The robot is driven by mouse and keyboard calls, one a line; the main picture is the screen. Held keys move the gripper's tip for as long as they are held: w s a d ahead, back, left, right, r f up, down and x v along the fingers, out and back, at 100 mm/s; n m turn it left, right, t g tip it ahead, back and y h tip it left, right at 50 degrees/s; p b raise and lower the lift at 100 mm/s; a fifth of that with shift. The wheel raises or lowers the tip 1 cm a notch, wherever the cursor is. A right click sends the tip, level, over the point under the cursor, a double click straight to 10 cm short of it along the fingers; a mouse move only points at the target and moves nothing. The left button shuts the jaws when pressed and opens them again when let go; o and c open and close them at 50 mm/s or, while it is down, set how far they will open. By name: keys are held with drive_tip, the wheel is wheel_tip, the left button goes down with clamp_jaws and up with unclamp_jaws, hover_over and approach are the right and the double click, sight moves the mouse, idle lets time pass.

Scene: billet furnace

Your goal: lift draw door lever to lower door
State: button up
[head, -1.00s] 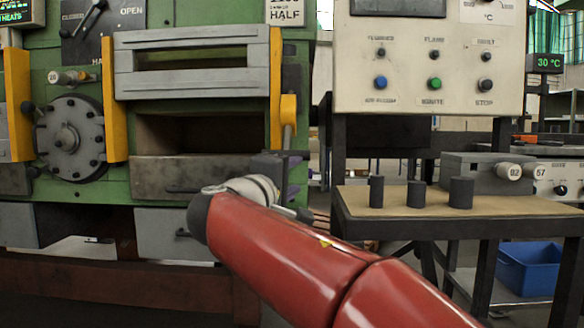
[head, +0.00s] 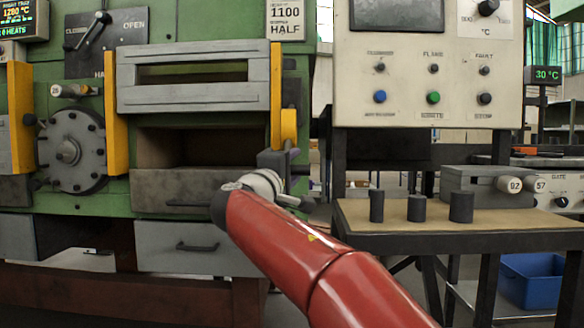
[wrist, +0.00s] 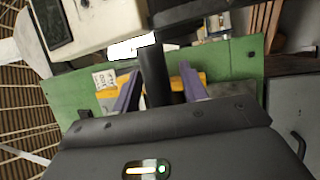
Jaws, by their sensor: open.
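The draw door (head: 195,98) is a grey slatted panel on the green furnace. It stands raised, with the dark opening (head: 195,147) showing below it. A yellow lever part (head: 289,125) sits at the right yellow rail. In the wrist view a dark upright bar, apparently the lever's handle (wrist: 153,62), stands between the two purple fingers of my gripper (wrist: 158,80). The fingers are open, with a gap visible on the right; contact on the left is unclear. In the head view my gripper (head: 280,160) is just below the yellow part, partly hidden by my arm.
A control panel (head: 408,112) stands to the right. Below it is a table (head: 400,212) with several dark billets. A round bolted hatch (head: 68,152) is on the furnace's left side. A blue bin (head: 530,282) is low at the right.

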drive_tip(key=shift+f, duration=0.1)
clamp_jaws()
